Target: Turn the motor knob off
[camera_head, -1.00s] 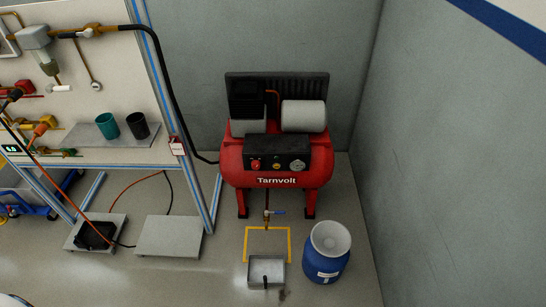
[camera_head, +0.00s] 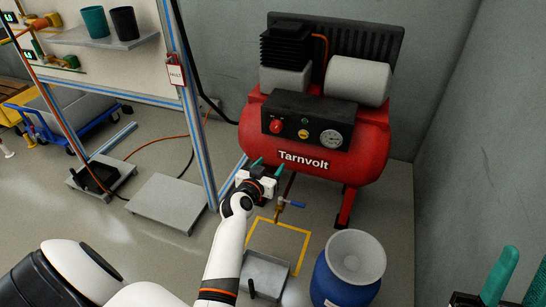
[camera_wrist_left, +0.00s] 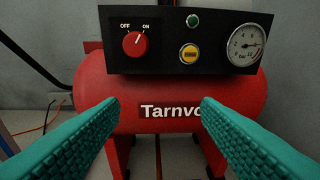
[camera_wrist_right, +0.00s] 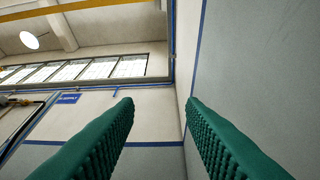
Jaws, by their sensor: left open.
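The red motor knob (camera_wrist_left: 135,43) sits on the black control panel (camera_wrist_left: 180,62) of the red Tarnvolt compressor (camera_head: 360,150). In the left wrist view its white pointer mark is tilted toward ON. It also shows in the head view (camera_head: 276,126). My left gripper (camera_head: 268,166) is open and empty, in front of the tank and below the panel. Its green fingers (camera_wrist_left: 160,105) spread to either side of the Tarnvolt label, apart from the knob. My right gripper (camera_wrist_right: 160,103) is open and empty; in the head view part of it (camera_head: 488,285) shows at the lower right.
A pressure gauge (camera_wrist_left: 244,46), a yellow button (camera_wrist_left: 189,54) and a green button (camera_wrist_left: 193,20) are right of the knob. A blue drum (camera_head: 345,285), a metal tray (camera_head: 266,270) and a blue-handled valve (camera_head: 292,204) are below. A frame post (camera_head: 190,110) stands left.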

